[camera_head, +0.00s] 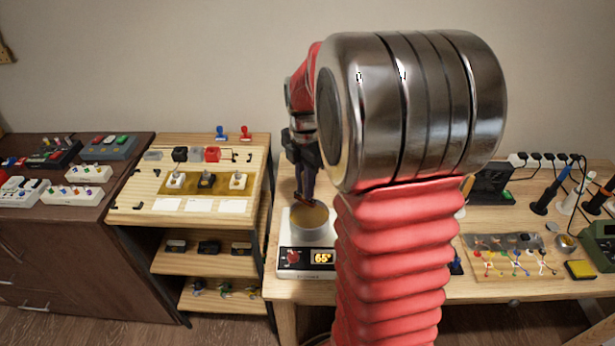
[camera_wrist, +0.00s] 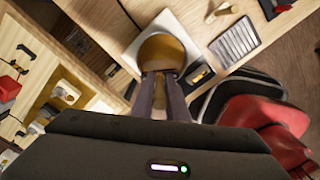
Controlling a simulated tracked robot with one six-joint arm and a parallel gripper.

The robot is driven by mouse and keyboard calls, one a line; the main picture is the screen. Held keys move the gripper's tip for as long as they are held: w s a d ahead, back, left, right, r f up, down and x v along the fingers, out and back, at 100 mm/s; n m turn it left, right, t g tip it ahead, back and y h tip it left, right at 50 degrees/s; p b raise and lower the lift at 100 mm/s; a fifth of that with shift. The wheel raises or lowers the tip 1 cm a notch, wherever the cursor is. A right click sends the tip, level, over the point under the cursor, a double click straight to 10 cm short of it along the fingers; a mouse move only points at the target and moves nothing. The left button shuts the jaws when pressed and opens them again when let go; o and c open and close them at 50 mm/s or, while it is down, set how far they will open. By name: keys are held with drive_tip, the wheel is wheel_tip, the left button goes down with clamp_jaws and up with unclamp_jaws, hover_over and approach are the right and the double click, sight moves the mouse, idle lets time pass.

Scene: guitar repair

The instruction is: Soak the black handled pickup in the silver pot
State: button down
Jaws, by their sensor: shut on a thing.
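The silver pot (camera_head: 312,224) stands on a white heating plate (camera_head: 306,262) whose display reads about 65°. Brownish-amber liquid fills its top, also seen in the wrist view (camera_wrist: 163,50). My gripper (camera_head: 304,200) points down at the pot, its fingertips at or just above the liquid. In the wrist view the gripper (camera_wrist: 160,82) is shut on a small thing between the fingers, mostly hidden. I cannot tell its handle colour or whether it touches the liquid. A black-topped pickup (camera_head: 206,181) sits between two pale ones on the gold-panelled board.
The wooden board (camera_head: 130,205) left of the pot also carries black (camera_head: 180,153) and red (camera_head: 212,154) blocks. A wiring board (camera_head: 512,264) and upright tools (camera_head: 551,190) stand on the right of the bench. My arm hides the bench's middle.

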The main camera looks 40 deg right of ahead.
drive_tip(key=shift+d+r+n, duration=0.2)
drive_tip(key=shift+d+n, duration=0.25)
drive_tip(key=shift+n, duration=0.35)
drive_tip(key=shift+d, duration=0.1)
drive_tip(key=shift+f, duration=0.1)
drive_tip(key=shift+f, duration=2.3)
drive_tip(key=shift+f, duration=3.05)
idle(1.7)
